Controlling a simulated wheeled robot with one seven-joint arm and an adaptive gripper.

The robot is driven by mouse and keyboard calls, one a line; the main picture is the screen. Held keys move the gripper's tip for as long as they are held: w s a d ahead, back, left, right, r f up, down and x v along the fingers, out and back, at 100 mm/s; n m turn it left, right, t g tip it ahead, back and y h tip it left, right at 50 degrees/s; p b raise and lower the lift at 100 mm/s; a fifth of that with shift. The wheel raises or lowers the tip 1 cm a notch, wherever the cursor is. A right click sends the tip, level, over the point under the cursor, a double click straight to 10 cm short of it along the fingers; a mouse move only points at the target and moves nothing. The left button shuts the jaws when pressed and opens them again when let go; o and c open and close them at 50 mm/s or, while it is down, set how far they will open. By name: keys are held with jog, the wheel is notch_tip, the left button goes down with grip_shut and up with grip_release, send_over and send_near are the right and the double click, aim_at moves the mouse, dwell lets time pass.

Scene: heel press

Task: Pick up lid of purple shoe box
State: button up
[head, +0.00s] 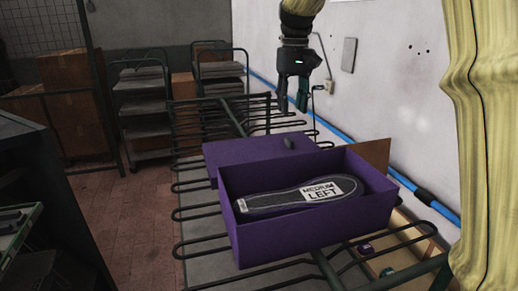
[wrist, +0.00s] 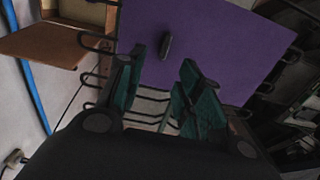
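The purple shoe box (head: 275,238) stands open on a dark wire rack. A dark insole marked "MEDIUM LEFT" (head: 295,197) lies in it. The flat purple lid (head: 235,150) lies on the rack just behind the box, with a small dark handle (head: 289,143) on top. The lid also shows in the wrist view (wrist: 215,45), with the handle (wrist: 165,46) upright near its left part. My gripper (head: 293,108) hangs above and behind the lid, pointing down. Its fingers (wrist: 153,85) are apart with nothing between them. The handle appears beyond the fingertips, not touched.
A wooden tray (head: 420,240) with small items sits right of the box, and a brown board (head: 370,155) stands behind its right end. The white wall (head: 390,90) with a blue pipe (head: 340,133) is close on the right. Shelf carts (head: 143,110) and cardboard boxes (head: 70,80) stand farther back.

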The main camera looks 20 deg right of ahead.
jog(key=p, duration=0.1)
send_over(288, 137)
jog(key=f, duration=0.2)
jog(key=a+f, duration=0.1)
jog(key=f, duration=0.1)
jog(key=shift+w+f, duration=0.15)
jog(key=shift+f, duration=0.15)
jog(key=shift+s+d+f+p, duration=0.25)
jog(key=shift+d+p, duration=0.05)
jog(key=shift+p, duration=0.35)
jog(key=shift+s+d+f+p, duration=0.1)
jog(key=shift+f+p, duration=0.25)
jog(key=f+p, duration=0.1)
jog(key=f, duration=0.2)
jog(key=shift+w+p, duration=0.3)
jog(key=shift+p, duration=0.05)
jog(key=shift+s+d+f, duration=0.1)
jog(key=shift+s+f, duration=0.05)
jog(key=shift+f, duration=0.35)
jog(key=c, duration=0.4)
grip_shut()
